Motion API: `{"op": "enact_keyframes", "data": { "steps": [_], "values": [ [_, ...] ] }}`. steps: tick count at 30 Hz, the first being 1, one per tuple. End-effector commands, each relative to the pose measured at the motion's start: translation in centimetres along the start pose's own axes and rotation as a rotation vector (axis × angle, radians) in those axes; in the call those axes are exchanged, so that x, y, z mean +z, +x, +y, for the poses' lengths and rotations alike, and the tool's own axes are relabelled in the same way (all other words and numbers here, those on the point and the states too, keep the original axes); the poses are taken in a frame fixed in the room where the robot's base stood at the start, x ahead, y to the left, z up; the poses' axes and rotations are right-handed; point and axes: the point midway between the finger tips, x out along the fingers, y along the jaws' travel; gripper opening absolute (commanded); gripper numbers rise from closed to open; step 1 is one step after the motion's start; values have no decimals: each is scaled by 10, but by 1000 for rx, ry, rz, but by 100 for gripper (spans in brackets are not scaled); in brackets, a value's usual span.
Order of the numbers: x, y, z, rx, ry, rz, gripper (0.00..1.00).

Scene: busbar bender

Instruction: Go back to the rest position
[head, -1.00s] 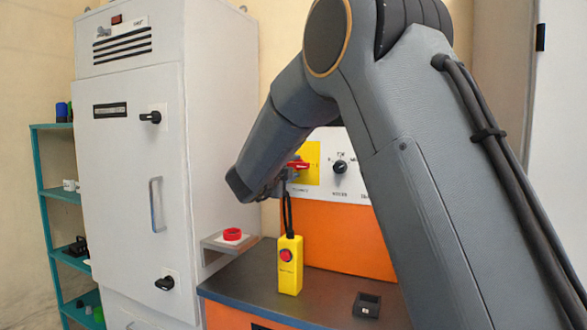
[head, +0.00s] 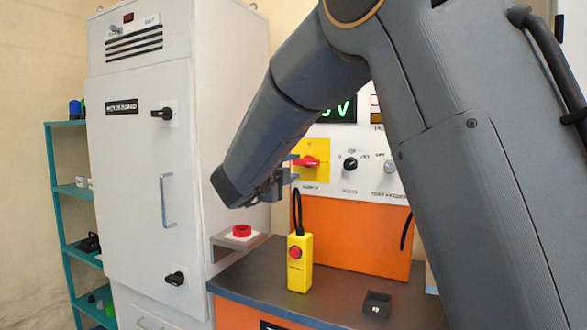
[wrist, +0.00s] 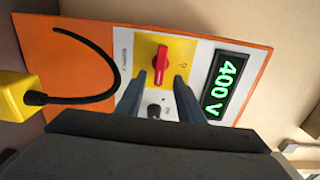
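My gripper (head: 286,170) is in front of the machine's control panel in the head view, beside the red switch (head: 307,161) on its yellow plate. In the wrist view my gripper (wrist: 159,80) is open, its two fingers apart with nothing between them. The red switch (wrist: 161,64) shows beyond the fingertips, and I see no contact. A black knob (wrist: 154,109) lies between the fingers in the picture, on the panel behind. A green display (wrist: 226,86) reads 400 V.
A yellow pendant (head: 299,264) with a red button stands on the dark bench top (head: 335,297), its black cable rising behind. A small black box (head: 376,304) lies to its right. A red button (head: 242,231) sits on a bracket beside the tall white cabinet (head: 150,215). A teal shelf (head: 70,190) is far left.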

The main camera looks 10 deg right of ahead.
Motion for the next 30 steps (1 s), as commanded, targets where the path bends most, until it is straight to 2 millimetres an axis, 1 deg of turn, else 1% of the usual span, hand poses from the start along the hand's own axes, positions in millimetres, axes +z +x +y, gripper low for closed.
{"op": "enact_keyframes", "data": {
  "steps": [4, 6, 8, 11, 14, 16, 17, 18, 20, 21, 23, 24, 26, 27, 29, 30],
  "values": [
    [1, 1, 2, 9, -27, -27, 34],
    [4, 1, 6, 25, -82, -82, 34],
    [7, 0, 14, 50, -161, -158, 34],
    [10, -10, 39, 110, -345, -328, 34],
    [5, -33, 76, 186, -559, -518, 34],
    [-6, -55, 105, 243, -704, -645, 34],
    [-13, -64, 117, 268, -762, -696, 34],
    [-23, -79, 133, 301, -838, -764, 34],
    [-41, -101, 156, 352, -948, -862, 34],
    [-54, -116, 171, 387, -1016, -926, 34],
    [-78, -140, 191, 440, -1115, -1020, 34],
    [-95, -157, 203, 477, -1177, -1083, 34],
    [-123, -182, 220, 539, -1269, -1174, 34],
    [-143, -199, 230, 578, -1326, -1235, 34],
    [-172, -223, 242, 635, -1407, -1324, 34],
    [-192, -238, 248, 671, -1454, -1378, 34]
  ]
}}
